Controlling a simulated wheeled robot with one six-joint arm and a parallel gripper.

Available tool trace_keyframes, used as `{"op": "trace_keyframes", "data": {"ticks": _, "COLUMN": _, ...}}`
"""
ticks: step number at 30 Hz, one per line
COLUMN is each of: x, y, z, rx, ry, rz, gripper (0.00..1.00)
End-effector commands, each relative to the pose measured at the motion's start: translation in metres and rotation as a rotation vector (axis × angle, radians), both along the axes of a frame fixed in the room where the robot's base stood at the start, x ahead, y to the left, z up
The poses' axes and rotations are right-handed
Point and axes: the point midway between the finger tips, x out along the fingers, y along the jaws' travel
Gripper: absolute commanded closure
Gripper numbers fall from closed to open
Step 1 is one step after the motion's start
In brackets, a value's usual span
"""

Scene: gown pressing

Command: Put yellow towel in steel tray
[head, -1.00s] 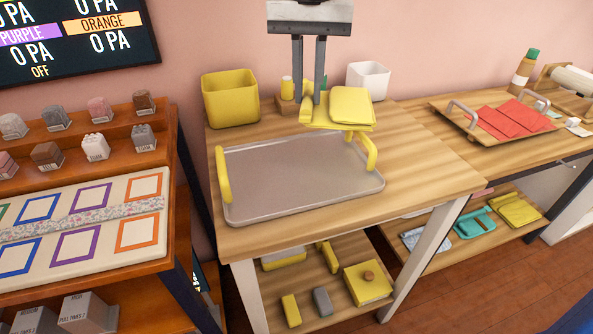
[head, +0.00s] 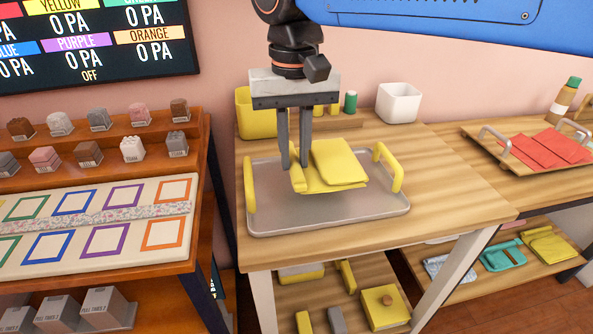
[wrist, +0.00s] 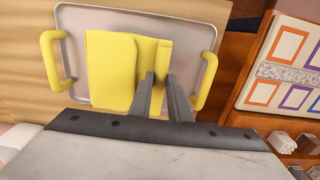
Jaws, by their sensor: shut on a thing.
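The yellow towel (head: 338,165) is folded and shows over the steel tray in the head view. My gripper (head: 295,164) is shut on its left edge, with the fingers pointing down. In the wrist view the towel (wrist: 112,70) spreads to the left of the fingertips (wrist: 161,80). The steel tray (head: 270,215) is a flat grey tray with yellow handles on its left and right ends. I cannot tell whether the towel's underside touches the tray. The tray's middle is partly hidden by the towel.
A yellow bin (head: 256,118) and a white bin (head: 398,102) stand at the back of the wooden table (head: 440,185). A tray with red cloths (head: 545,150) is on the right. A sample rack (head: 110,215) stands to the left. The table's right part is clear.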

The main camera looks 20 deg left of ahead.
Motion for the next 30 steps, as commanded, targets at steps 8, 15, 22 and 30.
{"op": "trace_keyframes", "data": {"ticks": 8, "x": 0.0, "y": 0.0, "z": -0.027, "rx": -0.002, "ry": 0.001, "rz": -0.001, "gripper": 1.0}}
{"op": "trace_keyframes", "data": {"ticks": 15, "x": 0.0, "y": 0.0, "z": -0.043, "rx": 0.0, "ry": 0.0, "rz": -0.001, "gripper": 1.0}}
{"op": "trace_keyframes", "data": {"ticks": 22, "x": 0.0, "y": 0.0, "z": -0.044, "rx": 0.0, "ry": 0.0, "rz": -0.001, "gripper": 1.0}}
{"op": "trace_keyframes", "data": {"ticks": 30, "x": 0.0, "y": 0.0, "z": -0.045, "rx": 0.0, "ry": 0.0, "rz": -0.001, "gripper": 0.65}}
